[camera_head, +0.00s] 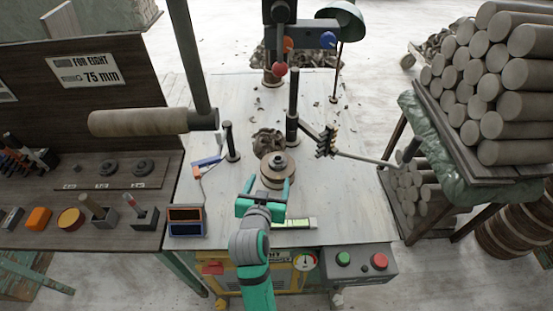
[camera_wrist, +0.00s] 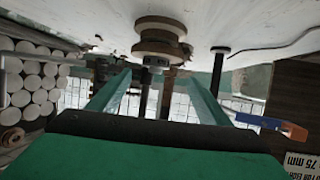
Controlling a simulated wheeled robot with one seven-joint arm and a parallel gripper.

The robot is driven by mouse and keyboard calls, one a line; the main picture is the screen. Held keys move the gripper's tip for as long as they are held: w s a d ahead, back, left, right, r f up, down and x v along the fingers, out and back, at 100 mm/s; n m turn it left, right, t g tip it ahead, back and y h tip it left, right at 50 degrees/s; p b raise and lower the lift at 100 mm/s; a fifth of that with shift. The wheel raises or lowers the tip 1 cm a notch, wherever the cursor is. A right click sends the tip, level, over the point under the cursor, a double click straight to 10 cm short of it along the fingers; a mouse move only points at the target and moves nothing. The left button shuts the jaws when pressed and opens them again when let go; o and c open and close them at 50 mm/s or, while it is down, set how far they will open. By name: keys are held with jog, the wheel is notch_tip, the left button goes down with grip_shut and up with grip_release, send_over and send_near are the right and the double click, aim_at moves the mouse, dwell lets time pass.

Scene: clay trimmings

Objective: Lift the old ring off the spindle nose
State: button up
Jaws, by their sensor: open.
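The spindle (camera_head: 278,173) stands on the pale tabletop as a stack of round tan and brown discs with a narrower dark nose on top. A dark ring-like part (camera_head: 279,158) sits around that nose; its edges are too small to separate from the spindle. In the wrist view the spindle (camera_wrist: 160,30) shows upside down, its narrow end toward my fingers. My green gripper (camera_head: 266,184) is just on the near side of the spindle, fingers spread and pointing toward it. In the wrist view my gripper (camera_wrist: 158,76) is open, with nothing clearly held between the fingers.
A clay lump (camera_head: 268,140) lies behind the spindle. A dark post (camera_head: 293,105) with a side arm and brush-like block (camera_head: 327,140) stands close behind right. A rack (camera_head: 125,170) with dark rings is left, under a 75 mm sign (camera_head: 88,70). Clay logs (camera_head: 500,75) are stacked right.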

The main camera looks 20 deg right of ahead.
aim_at(277, 163)
jog(key=x, duration=0.5)
jog(key=shift+w+d, duration=0.2)
jog(key=shift+w, duration=0.15)
jog(key=x, duration=0.4)
jog(key=shift+s+d+r, duration=0.15)
jog(key=shift+d+r, duration=0.05)
jog(key=shift+d, duration=0.2)
jog(key=shift+w+d+f, duration=0.2)
jog(key=shift+w+f, duration=0.05)
jog(key=shift+w, duration=0.3)
jog(key=shift+d, duration=0.1)
jog(key=c, duration=1)
jog(key=shift+s, duration=0.1)
jog(key=c, duration=0.5)
jog(key=shift+o, duration=0.2)
jog(key=shift+r, duration=0.15)
